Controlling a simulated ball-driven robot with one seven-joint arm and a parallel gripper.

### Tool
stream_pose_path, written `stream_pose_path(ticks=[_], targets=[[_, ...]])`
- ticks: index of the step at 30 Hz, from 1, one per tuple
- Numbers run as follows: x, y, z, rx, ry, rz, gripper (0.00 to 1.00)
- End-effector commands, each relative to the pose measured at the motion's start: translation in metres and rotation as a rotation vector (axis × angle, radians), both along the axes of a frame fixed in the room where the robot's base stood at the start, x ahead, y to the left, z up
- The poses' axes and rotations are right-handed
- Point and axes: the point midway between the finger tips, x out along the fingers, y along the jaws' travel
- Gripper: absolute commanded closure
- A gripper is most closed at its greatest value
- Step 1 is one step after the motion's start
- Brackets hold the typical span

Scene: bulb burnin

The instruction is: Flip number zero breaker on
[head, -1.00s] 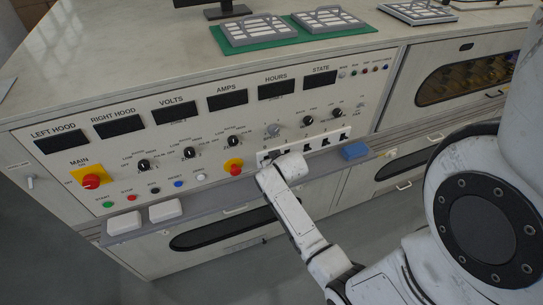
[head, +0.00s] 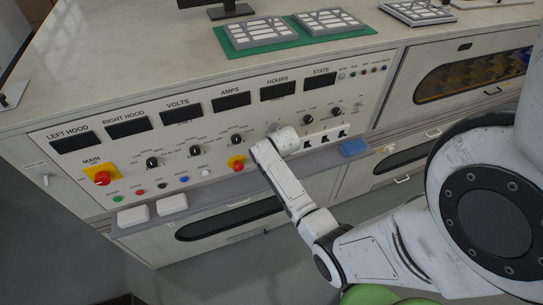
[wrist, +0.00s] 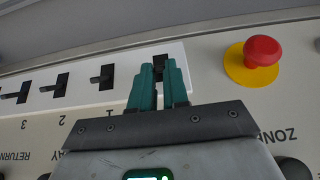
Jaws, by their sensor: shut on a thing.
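The number zero breaker (wrist: 160,61) is a black switch at the right end of a white breaker strip (wrist: 178,52) in the wrist view. My gripper (wrist: 160,76) has its two teal fingers closed around this breaker's lever, which is mostly hidden between the fingertips. The lever's exact position cannot be told. Breakers 1 (wrist: 103,78), 2 (wrist: 55,85) and 3 (wrist: 15,92) stick out to the left, upside down in this view. In the head view my gripper's end is at the panel and my wrist hides the zero breaker; the other breakers (head: 325,138) show to its right.
A red emergency knob on a yellow base (wrist: 262,52) sits close beside the zero breaker. A narrow ledge (head: 215,192) runs below the panel, with white blocks (head: 152,208) and a blue block (head: 353,147) on it. Dials sit above the breakers.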

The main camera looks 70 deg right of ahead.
Motion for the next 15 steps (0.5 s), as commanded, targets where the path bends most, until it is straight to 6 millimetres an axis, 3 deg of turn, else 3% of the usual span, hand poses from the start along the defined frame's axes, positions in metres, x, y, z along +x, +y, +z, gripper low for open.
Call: stream_pose_path(ticks=[2, 3, 10, 15], targets=[[0.0005, 0.0005, -0.0004, 0.000, 0.000, 0.001, 1.00], [0.0005, 0.0005, -0.0004, 0.001, -0.001, 0.000, 0.83], [0.0003, 0.0003, -0.0001, 0.000, -0.001, 0.000, 0.61], [0.0002, 0.0002, 0.0000, 0.000, -0.001, 0.000, 0.60]])
